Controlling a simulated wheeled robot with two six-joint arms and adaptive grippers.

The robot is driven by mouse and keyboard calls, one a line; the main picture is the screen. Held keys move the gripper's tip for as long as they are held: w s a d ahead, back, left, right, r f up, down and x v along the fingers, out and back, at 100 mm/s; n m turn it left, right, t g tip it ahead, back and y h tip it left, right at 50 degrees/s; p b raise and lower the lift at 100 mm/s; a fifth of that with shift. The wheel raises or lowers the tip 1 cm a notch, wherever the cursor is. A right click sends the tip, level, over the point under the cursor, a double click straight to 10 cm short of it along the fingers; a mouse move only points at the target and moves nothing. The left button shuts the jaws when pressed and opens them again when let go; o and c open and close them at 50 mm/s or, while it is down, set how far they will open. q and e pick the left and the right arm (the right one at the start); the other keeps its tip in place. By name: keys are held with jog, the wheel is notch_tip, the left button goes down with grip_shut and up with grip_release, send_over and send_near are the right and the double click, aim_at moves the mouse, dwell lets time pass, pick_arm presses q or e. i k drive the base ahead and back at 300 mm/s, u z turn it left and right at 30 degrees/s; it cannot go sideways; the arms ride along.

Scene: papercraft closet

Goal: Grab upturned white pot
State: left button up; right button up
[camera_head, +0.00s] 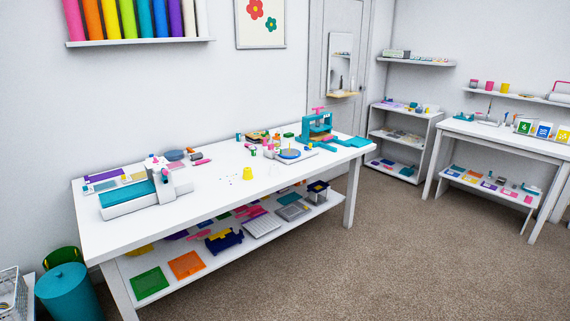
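I cannot pick out an upturned white pot with certainty; the objects are small and far off. Small white shapes stand by the cutting machine (130,202) at the left of the long white table (205,225) and near the round blue-topped tool (289,154), but their form is too small to tell. Neither of my grippers is in view.
A teal press (318,128) stands at the table's right end. The lower shelf (215,264) holds coloured tools and trays. A teal bin (68,292) stands at the front left. Shelves (404,138) and a second table (500,135) are at right. The carpet (390,240) is clear.

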aim_at(273, 169)
jog(key=i, duration=1.4)
jog(key=z, duration=0.1)
